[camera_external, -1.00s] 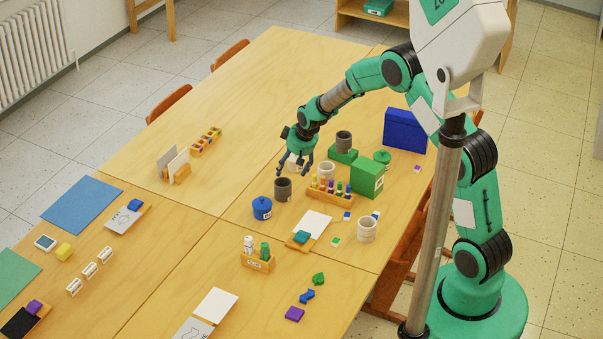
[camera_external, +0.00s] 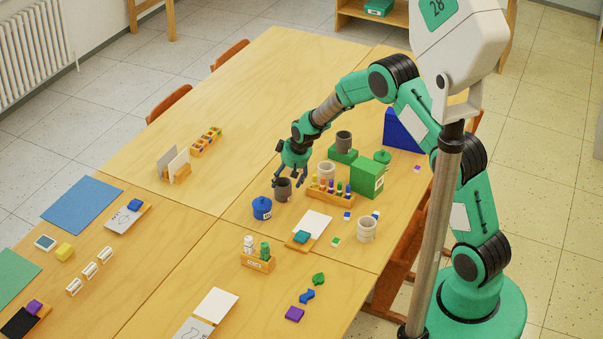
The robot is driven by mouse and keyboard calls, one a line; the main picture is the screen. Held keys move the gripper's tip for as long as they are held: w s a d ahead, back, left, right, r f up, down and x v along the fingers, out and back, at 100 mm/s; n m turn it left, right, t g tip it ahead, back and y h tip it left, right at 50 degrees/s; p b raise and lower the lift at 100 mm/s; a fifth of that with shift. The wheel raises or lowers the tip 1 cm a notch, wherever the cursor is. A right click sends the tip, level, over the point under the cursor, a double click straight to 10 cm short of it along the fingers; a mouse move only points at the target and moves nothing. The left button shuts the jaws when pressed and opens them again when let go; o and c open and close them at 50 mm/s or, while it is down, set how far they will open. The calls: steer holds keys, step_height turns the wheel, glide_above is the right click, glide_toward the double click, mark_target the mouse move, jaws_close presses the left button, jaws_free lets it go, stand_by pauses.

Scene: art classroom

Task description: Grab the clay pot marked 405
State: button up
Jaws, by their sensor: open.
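Several pots stand on the table, and no number 405 can be read on any of them. A dark grey pot (camera_external: 283,193) stands upright left of the marker rack. My gripper (camera_external: 288,182) is open and points down right at this pot, with its fingers overlapping the pot's upper part in the picture. I cannot tell whether they touch it. Another dark grey pot (camera_external: 344,143) stands on a green block. A pale pot (camera_external: 326,170) stands behind the rack, and a pale ribbed pot (camera_external: 367,230) stands near the right table edge.
A blue lidded jar (camera_external: 262,208) stands close to the left of the nearest dark pot. A wooden rack of coloured markers (camera_external: 330,197) is close on its right. A green box (camera_external: 368,178) and a blue box (camera_external: 402,131) stand farther right.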

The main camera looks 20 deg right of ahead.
mark_target(283, 184)
steer(key=shift+f, duration=0.15)
steer(key=shift+b+x, duration=0.8)
steer(key=shift+x, duration=1.65)
steer(key=shift+w, duration=0.1)
steer(key=c, duration=1.2)
